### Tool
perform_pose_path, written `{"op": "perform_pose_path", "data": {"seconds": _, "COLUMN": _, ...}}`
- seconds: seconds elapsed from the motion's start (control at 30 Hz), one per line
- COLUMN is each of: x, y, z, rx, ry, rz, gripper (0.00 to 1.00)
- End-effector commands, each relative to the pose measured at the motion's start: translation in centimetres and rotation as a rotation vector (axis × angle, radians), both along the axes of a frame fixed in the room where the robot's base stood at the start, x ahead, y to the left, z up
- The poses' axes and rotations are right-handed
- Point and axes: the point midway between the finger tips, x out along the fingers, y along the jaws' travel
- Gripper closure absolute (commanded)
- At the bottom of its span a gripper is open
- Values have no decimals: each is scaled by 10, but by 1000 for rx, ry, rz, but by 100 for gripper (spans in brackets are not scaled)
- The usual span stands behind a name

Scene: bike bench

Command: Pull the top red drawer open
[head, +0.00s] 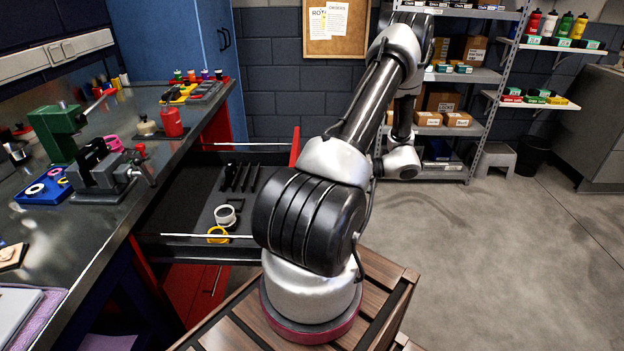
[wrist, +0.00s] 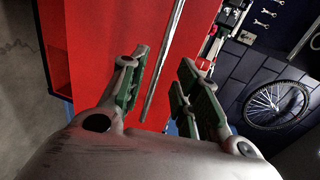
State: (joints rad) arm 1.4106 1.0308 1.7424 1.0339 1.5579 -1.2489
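The top red drawer (head: 296,147) stands pulled out from under the bench in the head view, its dark inside showing. Its red front (wrist: 95,40) fills much of the wrist view, with a metal bar handle (wrist: 168,55) running across it. My gripper (wrist: 160,88) is open. The handle lies between its two green-padded fingers in the picture, with gaps on both sides and no visible contact. In the head view my gripper is hidden behind my arm, and part of the drawer is hidden too.
In the drawer lie dark tools (head: 240,177), a white ring (head: 225,215) and a yellow ring (head: 218,234). The workbench (head: 95,235) carries a vise and a red bottle (head: 171,121). Shelving (head: 465,100) stands behind. The floor (head: 500,260) at right is clear.

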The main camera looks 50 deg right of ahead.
Motion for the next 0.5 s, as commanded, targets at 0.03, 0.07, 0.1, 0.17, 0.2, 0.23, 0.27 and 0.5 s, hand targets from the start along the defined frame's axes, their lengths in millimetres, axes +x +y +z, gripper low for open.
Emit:
{"op": "perform_pose_path", "data": {"seconds": 0.03, "x": -9, "y": -8, "z": 2, "rx": -4, "ry": 0, "rz": -5, "gripper": 68}}
{"op": "perform_pose_path", "data": {"seconds": 0.07, "x": -14, "y": -12, "z": 3, "rx": -3, "ry": 0, "rz": -4, "gripper": 68}}
{"op": "perform_pose_path", "data": {"seconds": 0.1, "x": -21, "y": -17, "z": 5, "rx": -3, "ry": -1, "rz": -3, "gripper": 68}}
{"op": "perform_pose_path", "data": {"seconds": 0.17, "x": -29, "y": -23, "z": 7, "rx": -2, "ry": 1, "rz": -3, "gripper": 68}}
{"op": "perform_pose_path", "data": {"seconds": 0.2, "x": -34, "y": -26, "z": 8, "rx": -2, "ry": 0, "rz": -2, "gripper": 68}}
{"op": "perform_pose_path", "data": {"seconds": 0.23, "x": -37, "y": -29, "z": 9, "rx": -2, "ry": 0, "rz": -1, "gripper": 68}}
{"op": "perform_pose_path", "data": {"seconds": 0.27, "x": -39, "y": -31, "z": 9, "rx": -2, "ry": 0, "rz": -2, "gripper": 68}}
{"op": "perform_pose_path", "data": {"seconds": 0.5, "x": -47, "y": -37, "z": 12, "rx": 1, "ry": 1, "rz": 1, "gripper": 68}}
